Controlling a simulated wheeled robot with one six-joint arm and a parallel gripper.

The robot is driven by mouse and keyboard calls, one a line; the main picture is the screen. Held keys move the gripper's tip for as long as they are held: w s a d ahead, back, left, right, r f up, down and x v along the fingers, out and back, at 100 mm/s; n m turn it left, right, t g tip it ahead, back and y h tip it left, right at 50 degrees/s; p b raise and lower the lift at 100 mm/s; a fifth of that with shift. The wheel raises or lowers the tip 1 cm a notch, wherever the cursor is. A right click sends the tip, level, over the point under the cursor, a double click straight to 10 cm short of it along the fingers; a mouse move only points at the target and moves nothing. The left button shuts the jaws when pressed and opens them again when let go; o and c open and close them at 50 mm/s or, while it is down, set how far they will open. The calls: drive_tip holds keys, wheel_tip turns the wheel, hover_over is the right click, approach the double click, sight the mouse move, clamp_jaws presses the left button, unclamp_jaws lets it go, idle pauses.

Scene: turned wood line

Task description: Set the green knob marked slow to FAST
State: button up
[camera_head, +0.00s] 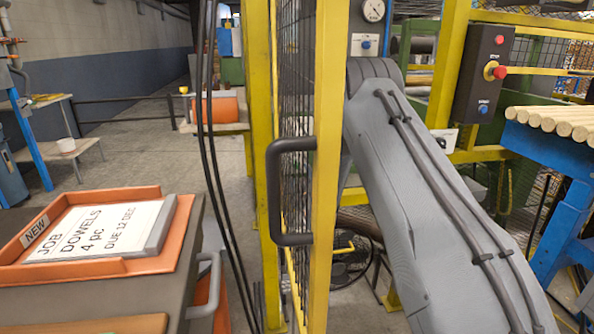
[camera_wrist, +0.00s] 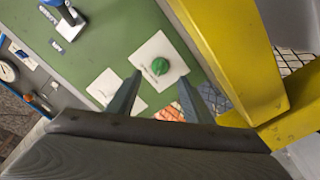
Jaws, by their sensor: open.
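The green knob (camera_wrist: 160,66) sits on a white square plate (camera_wrist: 152,50) on a green panel (camera_wrist: 120,25) in the wrist view. Small dark lettering on the plate, left of the knob, is too blurred to read, and I cannot tell the knob's setting. My gripper (camera_wrist: 160,76) is open and empty, with one finger on each side of the knob in the picture. The fingertips look short of it, and no contact shows. In the head view my grey arm hides the gripper, and the green knob does not show.
A yellow post (camera_wrist: 235,50) stands close right of the gripper. Another white plate (camera_wrist: 103,85) is to its left. In the head view, a yellow mesh gate (camera_head: 328,150) stands left of my arm. A black button box (camera_head: 483,75) and a dowel rack (camera_head: 560,150) are right.

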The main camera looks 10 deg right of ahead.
drive_tip(key=shift+w, duration=3.55)
drive_tip(key=c, duration=1.1)
drive_tip(key=shift+o, duration=0.2)
drive_tip(key=m+b, duration=0.2)
drive_tip(key=m, duration=0.4)
drive_tip(key=m+b, duration=0.1)
drive_tip(key=m, duration=0.5)
